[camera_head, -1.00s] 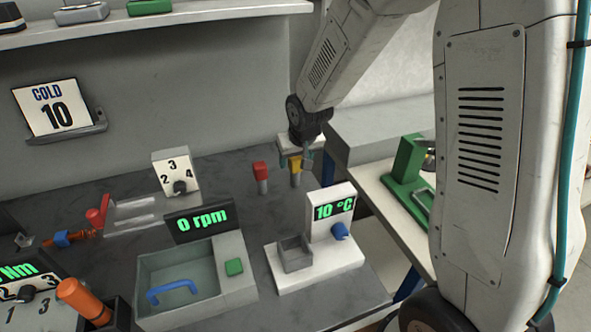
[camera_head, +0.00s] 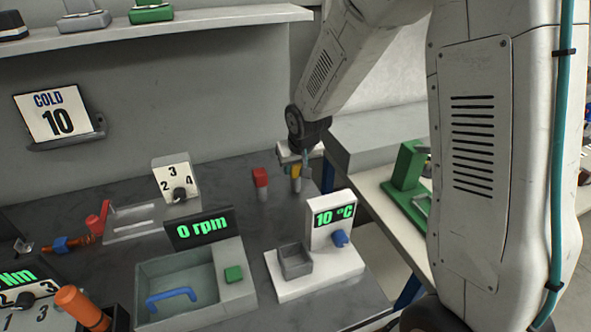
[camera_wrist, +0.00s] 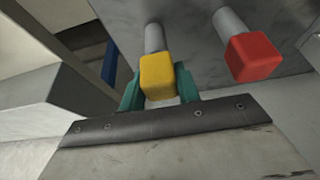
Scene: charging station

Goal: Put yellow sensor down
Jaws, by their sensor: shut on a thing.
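The yellow sensor (camera_wrist: 158,77) has a yellow block head on a grey cylindrical stem. In the wrist view it sits between the teal fingers of my gripper (camera_wrist: 159,84), which is shut on it. In the head view the yellow sensor (camera_head: 295,172) is at the back right of the dark bench, upright, with my gripper (camera_head: 297,163) around its head. Its stem appears to reach the bench top; whether it touches is hard to tell.
A red sensor (camera_head: 260,178) stands just left of the yellow one. A white unit reading 10 °C (camera_head: 318,280) stands in front, with a grey cup (camera_head: 296,264). The bench's right edge is close by. A "0 rpm" basin (camera_head: 142,270) is front left.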

